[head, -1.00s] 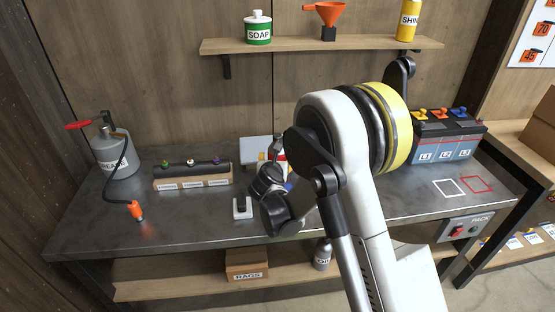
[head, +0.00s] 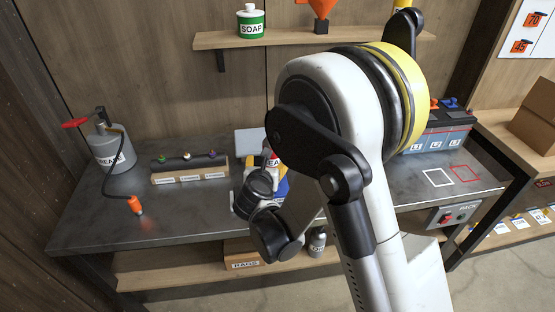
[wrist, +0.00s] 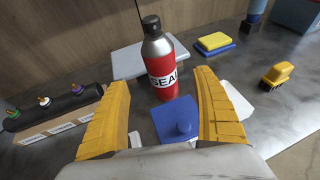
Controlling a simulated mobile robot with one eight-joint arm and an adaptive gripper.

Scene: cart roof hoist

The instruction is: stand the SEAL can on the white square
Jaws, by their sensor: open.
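The SEAL can (wrist: 160,68) is red with a silver shoulder and black cap. It stands upright on the bench ahead of my gripper (wrist: 163,84). The yellow fingers are open, one on each side of the can in the wrist view, with gaps to it. I cannot tell whether the can is fully between the fingertips. In the head view, the can (head: 272,161) is mostly hidden by my arm. The white square (head: 438,178) is an empty outline at the bench's right end, out of the wrist view.
A blue block with a knob (wrist: 178,122) lies low between the fingers. A pale plate (wrist: 128,62), yellow and blue pads (wrist: 214,43) and a yellow piece (wrist: 277,75) are near the can. A red outline (head: 465,173) adjoins the white square; a battery (head: 437,138) stands behind.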

